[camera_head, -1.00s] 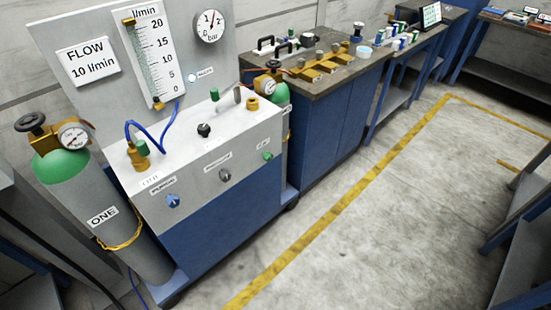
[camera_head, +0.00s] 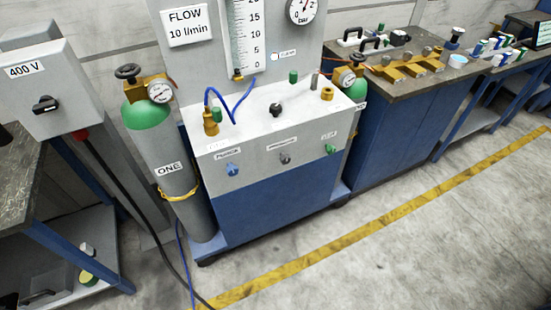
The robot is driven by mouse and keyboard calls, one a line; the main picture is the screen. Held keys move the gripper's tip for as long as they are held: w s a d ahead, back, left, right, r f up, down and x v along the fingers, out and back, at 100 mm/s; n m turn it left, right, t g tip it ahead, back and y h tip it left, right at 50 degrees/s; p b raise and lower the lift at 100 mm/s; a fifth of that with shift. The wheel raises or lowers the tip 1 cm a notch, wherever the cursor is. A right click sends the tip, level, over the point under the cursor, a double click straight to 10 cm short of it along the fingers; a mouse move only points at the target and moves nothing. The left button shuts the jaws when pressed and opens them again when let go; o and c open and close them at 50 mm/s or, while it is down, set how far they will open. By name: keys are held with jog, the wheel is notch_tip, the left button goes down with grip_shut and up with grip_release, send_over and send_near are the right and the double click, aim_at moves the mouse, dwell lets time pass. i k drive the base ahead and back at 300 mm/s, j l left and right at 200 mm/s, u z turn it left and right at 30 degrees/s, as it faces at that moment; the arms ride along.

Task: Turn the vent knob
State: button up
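The gas cart (camera_head: 290,200) stands in the middle of the camera_head view, with a white upper panel and a blue lower front. Its sloping front has a blue knob (camera_head: 232,169) on the left, a grey knob (camera_head: 285,158) in the middle and a green knob (camera_head: 331,149) on the right. Each has a small label above it. The labels are too blurred to tell surely which one reads vent. A black knob (camera_head: 275,109) sits on the cart's top. My gripper is not in view.
A green-topped gas cylinder (camera_head: 170,160) marked ONE stands at the cart's left. A 400 V box (camera_head: 55,85) and a workbench (camera_head: 25,200) are further left, with a black cable (camera_head: 130,205) hanging down. The floor (camera_head: 420,240) in front is clear beyond a yellow line.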

aim_at(331, 149)
jog(key=i+l+z, duration=0.2)
jog(key=i+l, duration=0.55)
jog(key=i, duration=0.1)
